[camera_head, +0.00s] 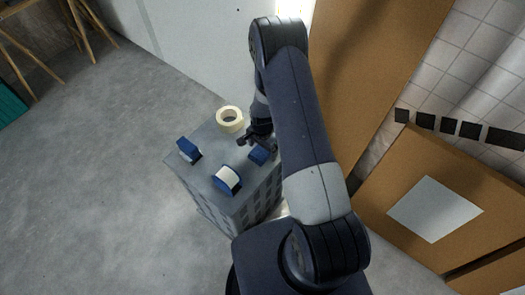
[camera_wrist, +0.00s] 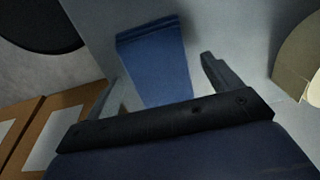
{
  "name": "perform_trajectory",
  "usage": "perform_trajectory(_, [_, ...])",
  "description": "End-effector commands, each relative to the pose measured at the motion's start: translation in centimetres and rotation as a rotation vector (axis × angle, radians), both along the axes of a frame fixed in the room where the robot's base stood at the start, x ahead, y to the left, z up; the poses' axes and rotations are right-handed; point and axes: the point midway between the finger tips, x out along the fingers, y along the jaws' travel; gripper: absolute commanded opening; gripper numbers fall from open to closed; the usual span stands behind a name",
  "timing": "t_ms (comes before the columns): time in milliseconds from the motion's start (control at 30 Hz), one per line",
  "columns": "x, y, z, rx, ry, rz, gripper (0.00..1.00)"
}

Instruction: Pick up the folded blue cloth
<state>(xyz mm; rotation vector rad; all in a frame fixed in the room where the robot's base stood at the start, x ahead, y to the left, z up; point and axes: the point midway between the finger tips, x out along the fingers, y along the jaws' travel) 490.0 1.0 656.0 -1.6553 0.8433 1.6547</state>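The folded blue cloth (camera_head: 259,155) lies on the top of a grey crate, near its right edge. In the wrist view the cloth (camera_wrist: 153,48) is a blue, layered block that narrows toward my gripper. My gripper (camera_head: 256,141) is just above and beside the cloth in the head view. In the wrist view my gripper (camera_wrist: 163,72) is open, with one finger on each side of the cloth and visible space at the right finger. I cannot tell whether the fingers touch it. My gripper's body hides the cloth's near end.
The grey crate (camera_head: 208,158) also holds a cream tape roll (camera_head: 229,113), a blue block (camera_head: 189,149) and a blue-and-white roll (camera_head: 226,180). The tape roll stands close to my gripper. Brown panels (camera_head: 372,70) rise at the right.

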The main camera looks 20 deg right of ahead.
Motion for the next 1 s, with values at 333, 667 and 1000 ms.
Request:
perform_trajectory(333, [-0.01,0.0,0.03,0.0,0.0,0.0,0.57])
perform_trajectory(667, [-0.01,-0.01,0.04,0.0,0.0,0.0,0.39])
perform_trajectory(1000, [0.04,-0.01,0.97,0.001,-0.001,0.0,0.39])
